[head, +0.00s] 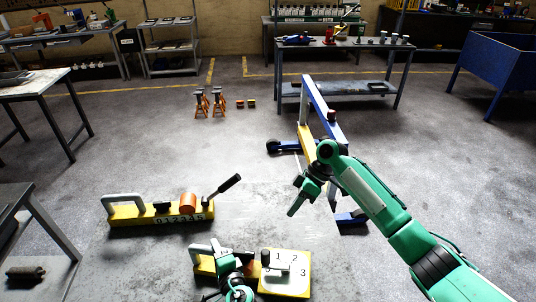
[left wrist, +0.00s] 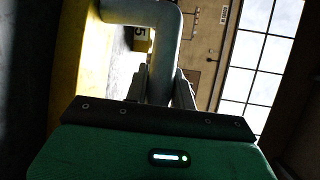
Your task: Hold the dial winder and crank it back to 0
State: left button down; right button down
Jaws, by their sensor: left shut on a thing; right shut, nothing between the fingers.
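The dial winder (head: 301,285) stands on the floor at the bottom middle of the head view, a yellow block with a white numbered face and a crank with a dark knob (head: 265,257). Numbers 1, 2 and 3 show; the crank's exact reading is unclear. My left gripper (head: 222,254) is shut on the winder's grey handle (head: 200,250). The left wrist view shows the grey handle (left wrist: 165,45) between the fingers (left wrist: 162,88), beside a yellow body. My right gripper (head: 301,196) is shut and empty, above and beyond the winder, apart from it.
A second yellow device (head: 158,219) with a grey handle, number scale, orange drum and black lever lies left of the winder. A blue and yellow frame (head: 325,110) stands behind my right arm. Orange stands (head: 210,103) are further back. Benches line the sides; the middle floor is mostly clear.

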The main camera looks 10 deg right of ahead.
pick_arm(q)
jog(key=shift+f, duration=0.1)
jog(key=c, duration=1.1)
grip_release()
jog(key=shift+s, duration=0.1)
